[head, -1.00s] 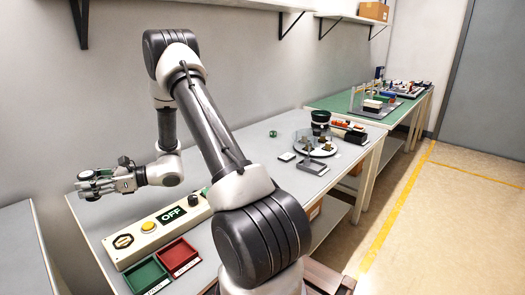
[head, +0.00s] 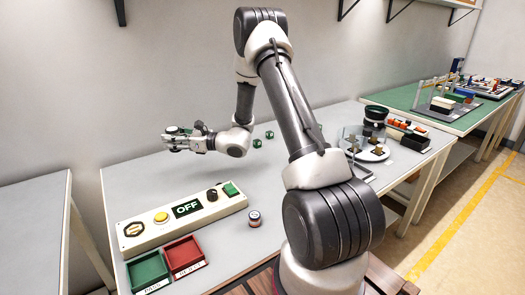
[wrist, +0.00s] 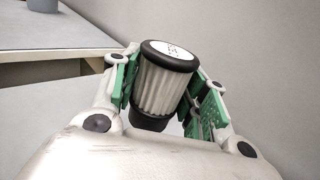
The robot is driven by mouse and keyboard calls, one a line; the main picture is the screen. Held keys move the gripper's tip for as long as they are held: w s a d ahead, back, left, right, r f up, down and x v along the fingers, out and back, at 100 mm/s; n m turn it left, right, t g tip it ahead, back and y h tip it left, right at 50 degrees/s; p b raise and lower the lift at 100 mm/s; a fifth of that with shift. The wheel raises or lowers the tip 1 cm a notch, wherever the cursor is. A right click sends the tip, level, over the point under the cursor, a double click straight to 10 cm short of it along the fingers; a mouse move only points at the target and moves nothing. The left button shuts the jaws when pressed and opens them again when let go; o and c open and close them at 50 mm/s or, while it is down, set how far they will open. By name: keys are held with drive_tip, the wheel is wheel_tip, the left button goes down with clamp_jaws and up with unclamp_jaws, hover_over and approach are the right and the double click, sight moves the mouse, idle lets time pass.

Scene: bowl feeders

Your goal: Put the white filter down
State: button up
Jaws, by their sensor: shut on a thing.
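My gripper (head: 176,139) is shut on the white filter (wrist: 163,84). In the wrist view the filter is a pleated white cylinder with black end caps and a pale printed disc on its top. The green-padded fingers (wrist: 163,95) hold it from both sides, slightly tilted. In the head view the gripper is stretched out to the left near the wall, and the filter is hard to make out between the fingers. I cannot tell how high it is above the grey table (head: 150,185).
A control box (head: 182,217) reading OFF, a green tray (head: 148,268) and a red tray (head: 184,252) stand at the front left. A small can (head: 254,218) stands right of them. Small green pieces (head: 257,143) lie behind. A round plate (head: 372,154) with parts is at right.

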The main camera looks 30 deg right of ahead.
wheel_tip(320, 180, down, 10)
idle(0.6)
drive_tip(key=shift+f, duration=0.15)
drive_tip(key=o, duration=1)
